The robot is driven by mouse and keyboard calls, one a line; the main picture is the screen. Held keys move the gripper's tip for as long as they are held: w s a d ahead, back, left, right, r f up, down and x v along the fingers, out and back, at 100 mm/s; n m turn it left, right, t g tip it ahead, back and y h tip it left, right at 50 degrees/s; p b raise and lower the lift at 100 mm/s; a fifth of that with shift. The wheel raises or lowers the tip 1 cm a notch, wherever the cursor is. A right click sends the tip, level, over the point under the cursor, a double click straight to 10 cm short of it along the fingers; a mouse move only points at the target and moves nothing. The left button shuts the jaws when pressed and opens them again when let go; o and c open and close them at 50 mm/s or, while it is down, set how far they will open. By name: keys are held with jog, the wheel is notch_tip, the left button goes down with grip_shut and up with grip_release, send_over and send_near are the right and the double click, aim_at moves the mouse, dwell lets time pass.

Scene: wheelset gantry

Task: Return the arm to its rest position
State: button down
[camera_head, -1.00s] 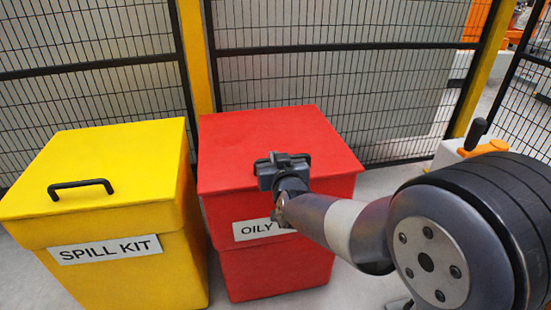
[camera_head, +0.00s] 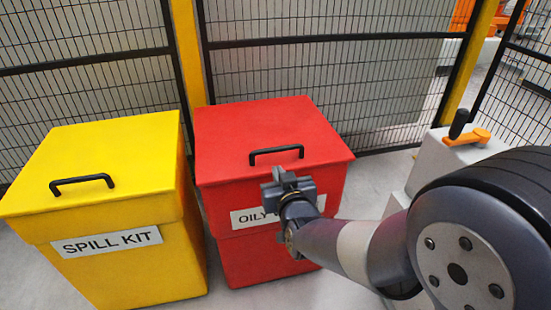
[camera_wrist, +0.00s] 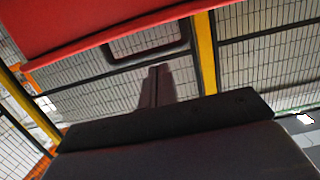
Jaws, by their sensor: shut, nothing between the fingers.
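My gripper (camera_head: 289,183) is in front of the red bin (camera_head: 270,245) in the head view, near its front lid edge and partly over the label. It is shut and holds nothing. The black lid handle (camera_head: 276,152) stands clear behind the gripper, and the lid is closed. In the wrist view the shut fingers (camera_wrist: 157,85) point toward the mesh fence, with the red lid (camera_wrist: 90,22) along the top left. Whether the gripper touches the bin I cannot tell. My arm reaches in from the lower right.
A yellow spill kit bin (camera_head: 120,260) with a closed lid stands left of the red bin. A black mesh fence (camera_head: 330,80) with yellow posts runs behind both. A grey unit with an orange and black handle (camera_head: 468,137) stands at the right, close to my arm.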

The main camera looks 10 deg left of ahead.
aim_at(271, 150)
jog(key=shift+s+d+f, duration=0.15)
jog(key=shift+s+f, duration=0.05)
jog(key=shift+s, duration=0.15)
jog(key=w+a+r, duration=0.1)
jog(key=w, duration=0.1)
jog(key=w+a+r, duration=0.1)
jog(key=w+r, duration=0.1)
jog(key=w, duration=0.1)
jog(key=w+a+r+b, duration=0.1)
jog(key=w, duration=0.1)
jog(key=shift+w+r, duration=0.25)
jog(key=shift+r, duration=0.1)
jog(key=shift+w+a+f+b, duration=0.1)
jog(key=shift+w+f+b, duration=0.1)
jog(key=shift+f, duration=0.4)
jog(key=shift+w+a+f+b, duration=0.1)
jog(key=shift+w+f+b, duration=0.1)
jog(key=shift+f, duration=0.8)
